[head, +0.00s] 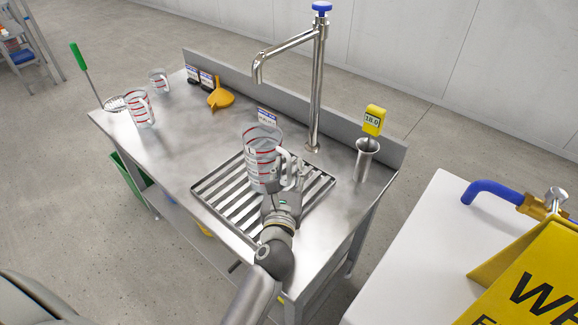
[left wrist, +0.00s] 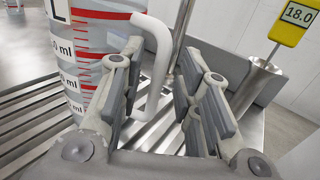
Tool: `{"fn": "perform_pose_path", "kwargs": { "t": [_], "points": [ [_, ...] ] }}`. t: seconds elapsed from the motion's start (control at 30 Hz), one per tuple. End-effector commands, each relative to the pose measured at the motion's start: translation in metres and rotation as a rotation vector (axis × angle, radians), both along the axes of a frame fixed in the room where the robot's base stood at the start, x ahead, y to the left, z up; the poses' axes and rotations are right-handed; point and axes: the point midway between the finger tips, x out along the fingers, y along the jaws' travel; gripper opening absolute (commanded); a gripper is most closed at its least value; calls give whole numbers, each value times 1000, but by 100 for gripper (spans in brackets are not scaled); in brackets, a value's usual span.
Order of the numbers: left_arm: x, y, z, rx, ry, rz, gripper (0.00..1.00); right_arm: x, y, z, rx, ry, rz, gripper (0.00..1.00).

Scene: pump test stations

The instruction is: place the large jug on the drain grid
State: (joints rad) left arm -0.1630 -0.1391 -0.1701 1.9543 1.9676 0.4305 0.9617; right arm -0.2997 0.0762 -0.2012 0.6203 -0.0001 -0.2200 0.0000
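The large jug (head: 259,158), clear with red marks and a white handle, stands upright on the slatted drain grid (head: 226,203), towards its back. It also shows at the left of the left wrist view (left wrist: 82,55). My left gripper (head: 287,178) is at the handle side of the jug. In the left wrist view its fingers (left wrist: 152,95) are spread apart, with the handle (left wrist: 158,58) between them and clear space beside it. The gripper looks open and not clamped on the handle. My right gripper is not in view.
A tall tap (head: 317,90) rises behind the grid. A steel cup (head: 364,162) with a yellow thermometer (head: 374,121) stands to the right. A medium jug (head: 140,108), a small jug (head: 158,82) and an orange funnel (head: 220,97) stand at the left. A white table (head: 420,235) is at right.

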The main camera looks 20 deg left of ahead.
Motion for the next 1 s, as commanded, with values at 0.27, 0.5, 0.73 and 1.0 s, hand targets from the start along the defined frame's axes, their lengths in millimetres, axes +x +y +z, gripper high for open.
{"fn": "perform_pose_path", "kwargs": {
  "t": [0.27,0.5,0.73,1.0],
  "points": [
    [-40,-11,-2,-1,1,0,31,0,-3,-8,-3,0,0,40],
    [-52,-13,0,-1,0,0,31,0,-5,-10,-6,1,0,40],
    [-52,-13,0,0,0,0,31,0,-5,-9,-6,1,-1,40],
    [-52,-13,0,0,0,0,31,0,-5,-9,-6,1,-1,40]
  ]
}}
